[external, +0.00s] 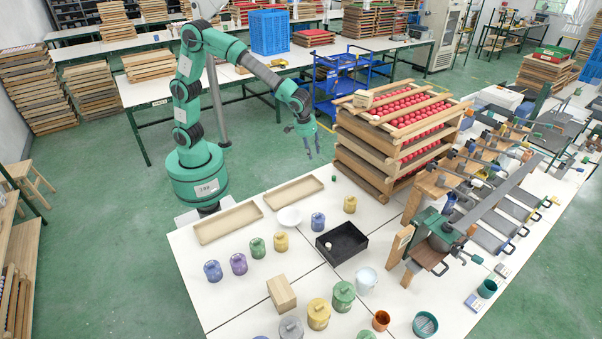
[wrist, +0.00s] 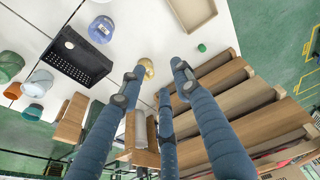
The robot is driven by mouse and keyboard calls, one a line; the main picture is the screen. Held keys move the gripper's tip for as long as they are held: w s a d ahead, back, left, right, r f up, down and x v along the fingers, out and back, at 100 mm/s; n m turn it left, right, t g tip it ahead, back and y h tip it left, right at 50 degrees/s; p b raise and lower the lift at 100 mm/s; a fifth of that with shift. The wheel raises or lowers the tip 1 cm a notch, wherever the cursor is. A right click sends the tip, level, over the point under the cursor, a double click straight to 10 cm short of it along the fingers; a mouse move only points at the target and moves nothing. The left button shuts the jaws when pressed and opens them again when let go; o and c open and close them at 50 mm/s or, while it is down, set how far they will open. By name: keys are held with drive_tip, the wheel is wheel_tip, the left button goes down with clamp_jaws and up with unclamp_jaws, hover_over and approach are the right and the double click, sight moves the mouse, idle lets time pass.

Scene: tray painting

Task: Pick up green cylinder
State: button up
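A small green cylinder (external: 334,179) stands on the white table near its far edge, left of the stacked wooden trays; in the wrist view it is a small green disc (wrist: 202,47) beyond the fingertips, right of centre. My gripper (external: 310,148) hangs in the air above and to the left of the cylinder, apart from it. Its fingers (wrist: 160,78) are spread with nothing between them. Larger green lidded jars (external: 257,248) (external: 343,297) also stand on the table.
Stacked wooden trays (external: 365,158) with red balls rise close right of the cylinder. A yellow jar (external: 350,204), a blue jar (external: 318,222) and a black box (external: 358,239) stand nearer the camera. An empty wooden tray (external: 292,191) lies to the left. Bare tabletop surrounds the cylinder.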

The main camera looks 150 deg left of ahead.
drive_tip(key=s+a+f+n+g, duration=0.1)
drive_tip(key=s+a+f+n, duration=0.3)
drive_tip(key=a+f, duration=0.6)
drive_tip(key=s+a+f+n+g+b, duration=0.1)
drive_tip(key=s+a+f+n, duration=0.2)
drive_tip(key=a+f, duration=0.8)
drive_tip(key=shift+s+a+f+n+h, duration=0.3)
drive_tip(key=shift+s+a+n, duration=0.1)
drive_tip(key=shift+a, duration=0.65)
drive_tip(key=shift+f, duration=0.2)
drive_tip(key=b, duration=0.1)
hover_over(334, 176)
drive_tip(key=w+d, duration=0.1)
drive_tip(key=d, duration=0.1)
drive_tip(key=shift+w+d+f+x, duration=0.15)
drive_tip(key=shift+w+x, duration=0.1)
drive_tip(key=shift+x, duration=1.05)
drive_tip(key=shift+w+d+x, duration=0.15)
drive_tip(key=shift+w+x, duration=0.1)
drive_tip(key=shift+x, duration=1)
drive_tip(key=shift+w+d+f+x, duration=0.1)
drive_tip(key=shift+w+d+x, duration=0.15)
drive_tip(key=shift+x, duration=1.05)
drive_tip(key=shift+b+x, duration=0.9)
drive_tip(key=shift+x, duration=1.65)
drive_tip(key=shift+a, duration=0.15)
